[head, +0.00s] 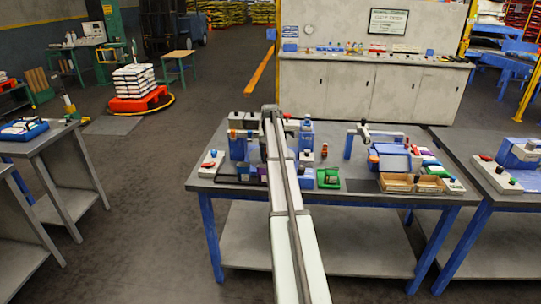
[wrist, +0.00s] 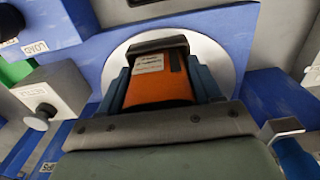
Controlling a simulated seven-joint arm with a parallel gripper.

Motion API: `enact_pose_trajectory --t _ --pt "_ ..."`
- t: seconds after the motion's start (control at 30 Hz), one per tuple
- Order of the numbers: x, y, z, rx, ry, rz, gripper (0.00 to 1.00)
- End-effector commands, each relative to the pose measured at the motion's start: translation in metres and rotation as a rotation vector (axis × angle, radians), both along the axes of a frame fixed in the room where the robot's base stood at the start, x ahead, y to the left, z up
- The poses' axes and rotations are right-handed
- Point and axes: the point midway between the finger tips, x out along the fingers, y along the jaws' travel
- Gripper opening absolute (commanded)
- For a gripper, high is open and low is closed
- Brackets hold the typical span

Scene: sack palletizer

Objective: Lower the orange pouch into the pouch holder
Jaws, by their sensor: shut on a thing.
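The orange pouch (wrist: 158,84) has a dark band at its upper edge and a white printed label. In the wrist view it sits between the blue fingers of my gripper (wrist: 160,90), which is shut on it. Directly beyond it is a pale round plate (wrist: 222,52) set in a blue unit. I cannot tell whether this is the pouch holder, or whether the pouch touches it. In the head view my arm reaches over the middle table and hides the pouch and most of the spot below my gripper.
In the wrist view, a pale block with a knob (wrist: 48,100) stands close on the left, and a blue block marked LOAD (wrist: 45,30) is above it. On the table (head: 345,192) are a green tray (head: 328,178), wooden boxes (head: 398,184) and a blue machine (head: 393,158).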

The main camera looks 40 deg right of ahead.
Motion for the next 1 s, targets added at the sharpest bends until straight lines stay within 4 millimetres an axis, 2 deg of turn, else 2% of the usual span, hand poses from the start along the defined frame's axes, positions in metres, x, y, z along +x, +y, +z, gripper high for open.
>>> enact_pose_trajectory --t 0.03,1.0 --pt "-0.004 0.003 -0.014 0.011 0.011 -0.001 0.31" --pt "-0.006 0.005 -0.026 0.016 0.011 -0.003 0.31"
